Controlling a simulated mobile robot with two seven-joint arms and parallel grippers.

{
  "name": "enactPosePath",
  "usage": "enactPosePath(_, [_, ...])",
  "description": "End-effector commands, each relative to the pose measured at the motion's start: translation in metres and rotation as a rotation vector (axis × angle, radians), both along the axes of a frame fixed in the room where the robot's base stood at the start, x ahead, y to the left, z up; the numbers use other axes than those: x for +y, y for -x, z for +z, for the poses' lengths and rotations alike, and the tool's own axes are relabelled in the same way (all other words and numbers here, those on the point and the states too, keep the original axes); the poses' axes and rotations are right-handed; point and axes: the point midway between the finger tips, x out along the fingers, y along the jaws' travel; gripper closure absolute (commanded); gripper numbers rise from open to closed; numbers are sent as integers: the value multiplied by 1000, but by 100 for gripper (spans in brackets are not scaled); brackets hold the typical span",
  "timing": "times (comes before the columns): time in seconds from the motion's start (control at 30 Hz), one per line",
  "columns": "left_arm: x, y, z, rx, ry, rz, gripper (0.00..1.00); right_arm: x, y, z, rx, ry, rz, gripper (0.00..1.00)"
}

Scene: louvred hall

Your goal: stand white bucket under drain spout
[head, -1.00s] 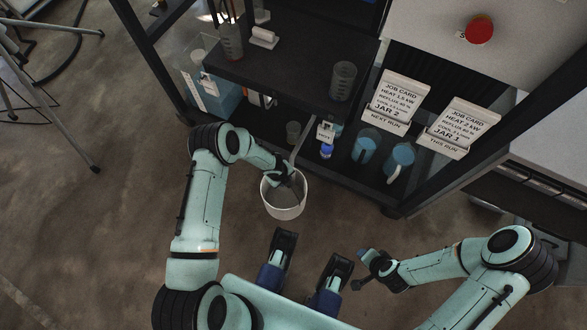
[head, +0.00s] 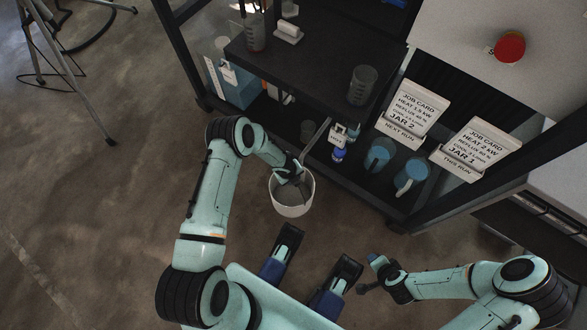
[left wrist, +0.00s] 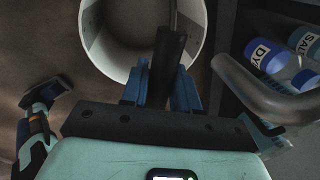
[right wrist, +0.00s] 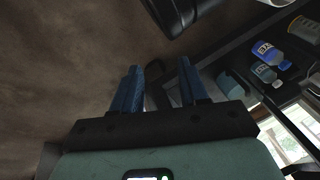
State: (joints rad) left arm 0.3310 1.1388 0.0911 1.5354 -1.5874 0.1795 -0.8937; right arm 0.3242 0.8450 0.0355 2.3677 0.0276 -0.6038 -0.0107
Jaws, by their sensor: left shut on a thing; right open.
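The white bucket (head: 279,207) is upright, just in front of the black rack, at the middle of the head view. In the left wrist view its open mouth (left wrist: 97,42) lies beyond the fingers, and it looks empty. My left gripper (head: 290,177) is over the bucket, shut on a dark bar that appears to be its handle. The grey drain spout (head: 318,135) slants from the rack to the right of the bucket; a thick grey curved pipe (left wrist: 235,78) shows in the left wrist view. My right gripper (right wrist: 161,66) is open and empty. Whether the bucket touches the floor is unclear.
The black rack (head: 310,68) holds beakers, blue jugs (head: 378,155), small bottles (head: 339,154) and job cards (head: 411,108). A tripod (head: 85,95) stands at the left. A red button (head: 509,47) is on the right cabinet. Floor (head: 120,220) to the left is clear.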

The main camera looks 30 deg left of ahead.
Motion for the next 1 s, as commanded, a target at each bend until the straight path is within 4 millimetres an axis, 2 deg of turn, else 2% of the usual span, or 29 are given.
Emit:
enactPosePath(0.07, [0,0,-2,0,0,-1,100,0,3,-3,8,-1,-1,57])
enactPosePath(0.1, [0,0,-2,1,-1,-1,57,0,3,-2,9,-1,0,57])
enactPosePath(0.13, [0,0,-2,1,0,0,48,0,3,-2,8,-1,-1,57])
enactPosePath(0.17, [0,0,-2,0,0,0,45,0,3,-2,8,-1,-1,57])
enactPosePath(0.53, [0,0,3,-1,1,1,45,0,-1,3,-4,0,-1,57])
enactPosePath(0.67, [2,3,25,-2,-2,-2,45,7,11,12,27,-16,12,57])
enactPosePath(1.0, [8,16,95,-1,-1,-1,45,26,47,37,122,-63,52,57])
